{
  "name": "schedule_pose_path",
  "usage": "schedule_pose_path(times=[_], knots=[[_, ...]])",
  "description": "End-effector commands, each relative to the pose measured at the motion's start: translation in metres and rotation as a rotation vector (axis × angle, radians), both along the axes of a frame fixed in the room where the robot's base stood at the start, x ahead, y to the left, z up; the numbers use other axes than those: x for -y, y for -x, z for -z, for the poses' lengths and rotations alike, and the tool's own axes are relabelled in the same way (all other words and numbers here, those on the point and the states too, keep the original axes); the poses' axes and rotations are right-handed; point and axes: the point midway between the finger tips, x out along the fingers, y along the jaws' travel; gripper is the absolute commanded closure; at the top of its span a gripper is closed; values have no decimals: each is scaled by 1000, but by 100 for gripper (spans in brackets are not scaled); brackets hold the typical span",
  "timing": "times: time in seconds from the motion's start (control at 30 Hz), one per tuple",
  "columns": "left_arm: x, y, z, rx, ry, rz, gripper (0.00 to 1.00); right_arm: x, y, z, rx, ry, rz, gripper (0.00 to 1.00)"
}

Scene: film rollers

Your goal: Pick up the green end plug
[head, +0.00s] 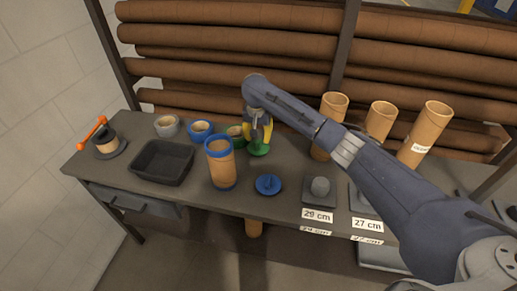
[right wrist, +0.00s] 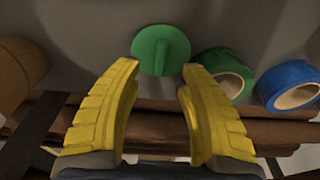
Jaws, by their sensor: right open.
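The green end plug (head: 258,149) lies on the table in the head view, a round disc with a raised fin. In the right wrist view the plug (right wrist: 161,50) lies just beyond and between the yellow fingertips. My right gripper (head: 258,135) points down above the plug, and in the wrist view its fingers (right wrist: 160,78) are spread apart with nothing between them. The fingers partly cover the plug in the head view. My left gripper is not in view.
Green tape (head: 235,132) and blue tape (head: 201,130) stand close left of the plug. A blue-rimmed tube (head: 221,165) stands in front-left. A blue plug (head: 268,184) lies in front. A black tray (head: 162,162) is at left; brown tubes (head: 334,106) stand right.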

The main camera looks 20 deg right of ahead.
Motion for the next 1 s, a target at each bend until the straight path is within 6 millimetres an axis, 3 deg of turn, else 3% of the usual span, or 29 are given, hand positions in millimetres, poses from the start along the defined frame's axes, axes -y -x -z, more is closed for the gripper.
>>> schedule_pose_path(times=[0.5,0.87,1.0], knots=[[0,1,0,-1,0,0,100,3,-7,48,-2,-1,1,60],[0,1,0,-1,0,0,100,3,-8,52,0,0,0,57],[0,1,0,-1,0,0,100,3,-8,52,0,0,0,74]])
